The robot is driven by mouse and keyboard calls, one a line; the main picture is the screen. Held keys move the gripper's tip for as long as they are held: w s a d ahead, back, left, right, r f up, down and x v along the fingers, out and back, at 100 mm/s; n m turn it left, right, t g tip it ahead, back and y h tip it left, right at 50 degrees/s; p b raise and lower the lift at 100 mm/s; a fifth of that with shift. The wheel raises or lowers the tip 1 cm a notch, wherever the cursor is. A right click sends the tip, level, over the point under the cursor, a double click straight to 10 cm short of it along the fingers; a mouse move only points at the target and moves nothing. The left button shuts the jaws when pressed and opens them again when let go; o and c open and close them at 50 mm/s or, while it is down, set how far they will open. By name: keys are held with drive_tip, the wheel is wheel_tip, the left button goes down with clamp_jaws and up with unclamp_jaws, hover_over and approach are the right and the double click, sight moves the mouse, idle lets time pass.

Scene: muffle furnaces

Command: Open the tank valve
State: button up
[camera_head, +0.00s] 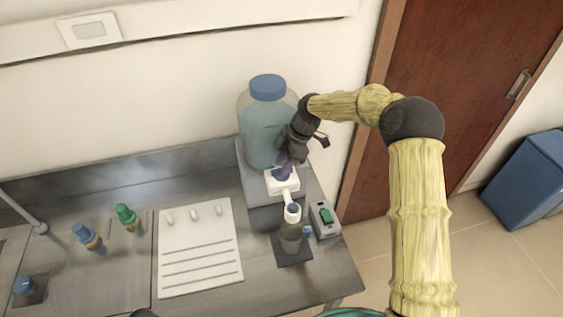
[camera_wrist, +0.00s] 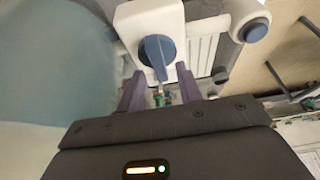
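The tank (camera_head: 258,125) is a large clear jug of bluish liquid with a blue cap, standing on a grey stand by the wall. Its white valve body (camera_head: 275,187) is at the front, with a white spout reaching forward. In the wrist view, the round blue valve knob (camera_wrist: 153,48) has a narrow handle pointing toward my gripper. My gripper (camera_head: 285,163) is at the valve, pointing down. In the wrist view, its purple fingers (camera_wrist: 160,73) are apart, one on each side of the handle's end. I cannot tell whether either finger touches it.
A bottle (camera_head: 291,236) stands on a dark pad under the spout. A small grey box with a green switch (camera_head: 326,215) is to its right. A white drainboard (camera_head: 200,250) and blue and green taps (camera_head: 127,217) are to the left. A brown door (camera_head: 470,80) is behind.

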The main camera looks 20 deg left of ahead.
drive_tip(key=shift+s+a+f, duration=0.15)
drive_tip(key=shift+a+f, duration=0.1)
drive_tip(key=shift+f, duration=0.4)
clamp_jaws()
